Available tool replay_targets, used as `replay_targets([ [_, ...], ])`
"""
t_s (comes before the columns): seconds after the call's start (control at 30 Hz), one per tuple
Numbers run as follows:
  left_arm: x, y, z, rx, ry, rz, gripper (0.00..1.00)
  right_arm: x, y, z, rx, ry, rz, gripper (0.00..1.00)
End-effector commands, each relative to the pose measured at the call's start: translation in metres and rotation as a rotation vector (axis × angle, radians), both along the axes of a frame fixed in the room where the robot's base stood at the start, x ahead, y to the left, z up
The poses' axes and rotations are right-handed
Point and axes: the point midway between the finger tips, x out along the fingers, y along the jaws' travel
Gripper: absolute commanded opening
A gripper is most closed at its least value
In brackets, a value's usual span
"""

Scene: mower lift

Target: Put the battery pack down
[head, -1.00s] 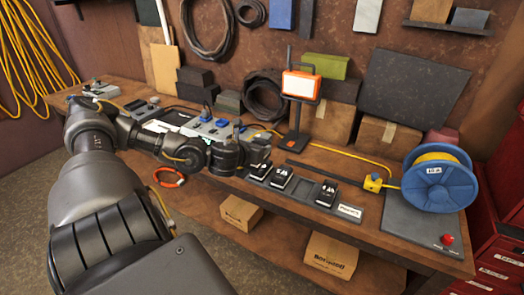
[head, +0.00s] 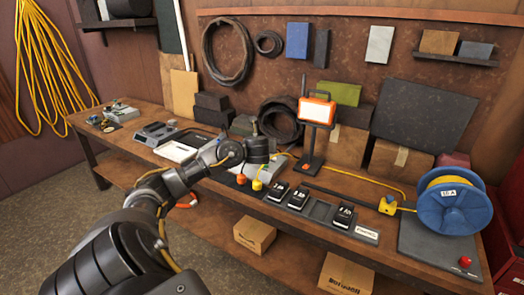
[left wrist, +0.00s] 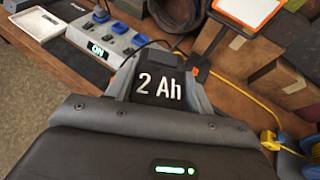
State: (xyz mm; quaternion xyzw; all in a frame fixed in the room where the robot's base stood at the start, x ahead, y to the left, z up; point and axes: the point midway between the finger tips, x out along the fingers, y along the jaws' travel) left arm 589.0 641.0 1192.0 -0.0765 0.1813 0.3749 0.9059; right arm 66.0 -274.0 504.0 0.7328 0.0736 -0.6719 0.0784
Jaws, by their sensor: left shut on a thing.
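A dark battery pack (left wrist: 160,86) marked 2 Ah sits between the grey fingers of my left gripper in the left wrist view. My left gripper (head: 260,168) is shut on it, over the bench at the left end of the battery tray (head: 368,236). The pack itself is hidden or too small to tell in the head view. The tray holds black packs: one at the left end (head: 278,190), one beside it (head: 298,198) and one further right (head: 344,215). The slot (head: 320,209) between the last two is empty. My right gripper is out of view.
A grey power strip (left wrist: 105,38) with blue plugs and a lit ON display lies beside the gripper. An orange-framed work lamp (head: 318,112) stands behind the tray. A yellow cable runs to a blue reel (head: 453,208) at the right. Boxes line the back.

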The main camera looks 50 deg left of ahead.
Motion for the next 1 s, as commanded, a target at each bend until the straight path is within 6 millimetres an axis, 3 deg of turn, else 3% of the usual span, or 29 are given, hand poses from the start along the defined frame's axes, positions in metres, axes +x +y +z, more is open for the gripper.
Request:
replay_targets([
  [0.37,0.031,0.025,-0.021,0.003,-0.002,0.165,0.15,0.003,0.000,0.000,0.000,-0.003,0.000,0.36],
  [0.63,0.044,0.026,-0.061,0.003,0.002,0.260,0.15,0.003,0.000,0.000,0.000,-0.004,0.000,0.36],
  [0.8,0.044,-0.009,-0.090,0.004,0.002,0.186,0.15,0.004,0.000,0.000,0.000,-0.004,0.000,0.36],
  [1.0,0.048,-0.076,-0.096,0.004,-0.003,0.017,0.15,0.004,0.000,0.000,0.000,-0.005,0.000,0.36],
])
